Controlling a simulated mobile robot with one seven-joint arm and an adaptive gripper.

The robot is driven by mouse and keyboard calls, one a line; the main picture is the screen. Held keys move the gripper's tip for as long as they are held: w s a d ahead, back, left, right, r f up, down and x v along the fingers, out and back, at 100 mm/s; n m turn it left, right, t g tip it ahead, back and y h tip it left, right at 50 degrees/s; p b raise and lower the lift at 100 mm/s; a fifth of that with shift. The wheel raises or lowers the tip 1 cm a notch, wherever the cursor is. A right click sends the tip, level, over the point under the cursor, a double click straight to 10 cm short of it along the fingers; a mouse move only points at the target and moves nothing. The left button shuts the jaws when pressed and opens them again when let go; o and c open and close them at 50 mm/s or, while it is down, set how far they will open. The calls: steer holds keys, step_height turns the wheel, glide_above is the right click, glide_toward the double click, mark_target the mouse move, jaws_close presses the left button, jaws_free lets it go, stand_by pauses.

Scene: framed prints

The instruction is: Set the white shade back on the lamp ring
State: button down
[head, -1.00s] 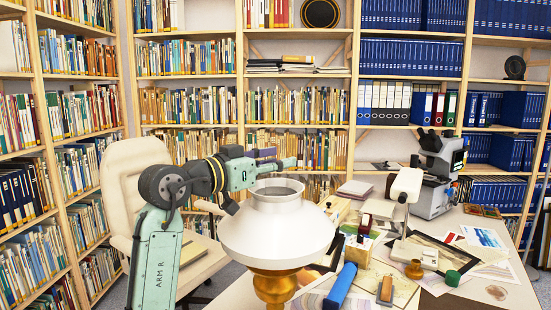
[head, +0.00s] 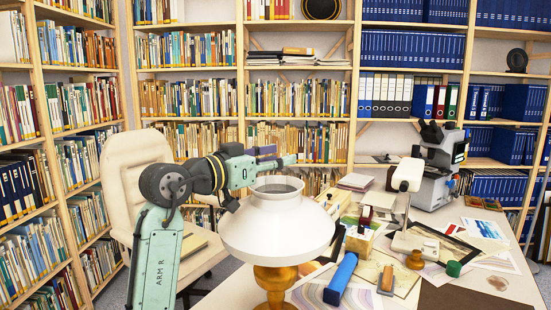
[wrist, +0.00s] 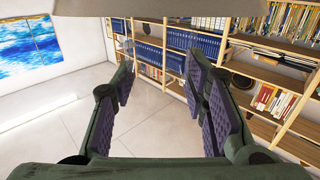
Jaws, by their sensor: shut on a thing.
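The white shade (head: 278,232) is a wide cone with an open collar on top. In the head view it sits upright directly above the brass lamp base (head: 275,281). The lamp ring is hidden under the shade, so I cannot tell whether shade and ring touch. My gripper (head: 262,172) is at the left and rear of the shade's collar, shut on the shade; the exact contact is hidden. In the wrist view my fingers (wrist: 162,95) stand apart on either side, and a pale surface, likely the shade (wrist: 200,18), crosses the top.
The desk right of the lamp is crowded: a blue block (head: 341,279), a wooden box (head: 362,240), a white desk lamp (head: 407,176), a microscope (head: 440,165) and papers. A cream chair (head: 135,190) stands behind my arm. Bookshelves line the walls.

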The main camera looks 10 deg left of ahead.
steer(key=shift+f, duration=0.25)
steer(key=c, duration=1.1)
jaws_free()
steer(key=shift+o, duration=1.2)
steer(key=shift+f, duration=0.1)
steer(key=v, duration=1.2)
